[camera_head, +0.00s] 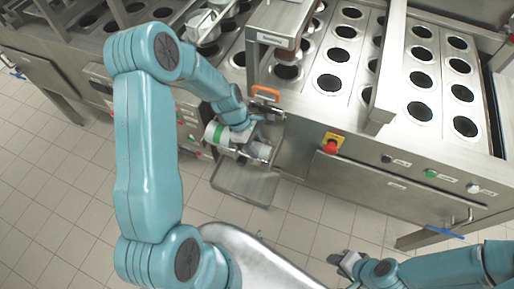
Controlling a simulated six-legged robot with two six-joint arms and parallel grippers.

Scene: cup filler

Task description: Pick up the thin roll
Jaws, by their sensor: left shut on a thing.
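My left gripper (245,137) is at the front of the metal machine, pointing down at a light roll with a green band (217,133). The gripper is shut on this roll, which I take to be the thin roll; its fingers are small and partly hidden by my wrist. A grey cylindrical piece (259,151) shows just right of the fingers; I cannot tell whether it belongs to the same roll. My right gripper (343,262) is low at the bottom right, over the floor, away from the roll; its finger opening is unclear.
An orange handle (265,91) stands just above my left gripper. A metal tray (246,184) sticks out below it. The machine has rows of round cup holes (332,83) and a red emergency button (330,147). The tiled floor (315,205) in front is clear.

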